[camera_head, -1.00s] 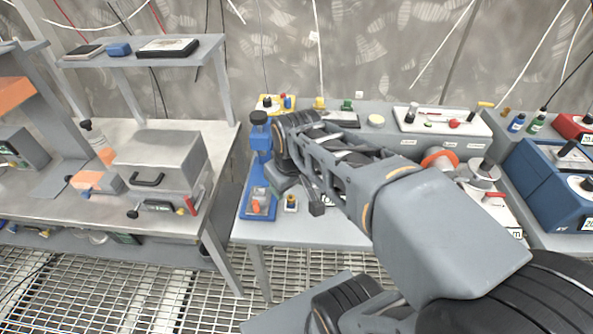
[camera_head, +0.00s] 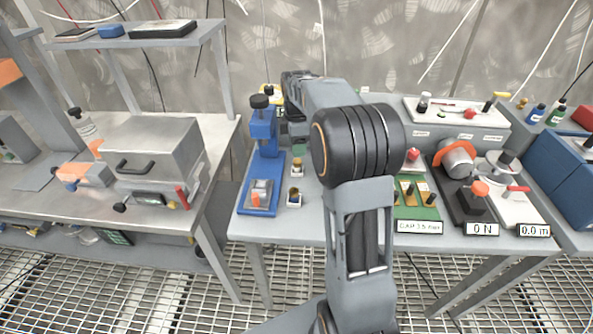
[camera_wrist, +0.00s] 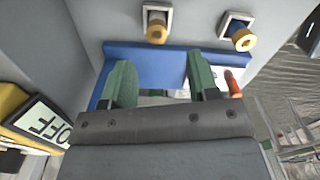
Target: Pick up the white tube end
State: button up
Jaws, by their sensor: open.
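In the wrist view my gripper (camera_wrist: 163,82) is open, with two green fingers spread and nothing visible held between them. The fingers are over the blue base (camera_wrist: 160,52) of a device. Two small square fittings with brass-coloured ends, one on the left (camera_wrist: 156,27) and one on the right (camera_wrist: 239,36), are beyond the fingertips.
A blue press (camera_head: 262,135) stands at the table's left, close to my arm. A green board (camera_head: 416,211), grey devices with displays and a blue box (camera_head: 553,168) fill the right side. A grey case (camera_head: 157,158) stands on the separate left bench. A gap separates bench and table.

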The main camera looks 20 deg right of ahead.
aim_at(297, 161)
jog(key=shift+w+d+f+b, duration=0.1)
jog(key=shift+f+b, duration=0.1)
jog(key=shift+f, duration=1.85)
jog(key=shift+w+d+f+b, duration=0.1)
jog(key=shift+f+b, duration=0.1)
jog(key=shift+f, duration=1.8)
jog(key=c, duration=1)
jog(key=shift+r, duration=0.1)
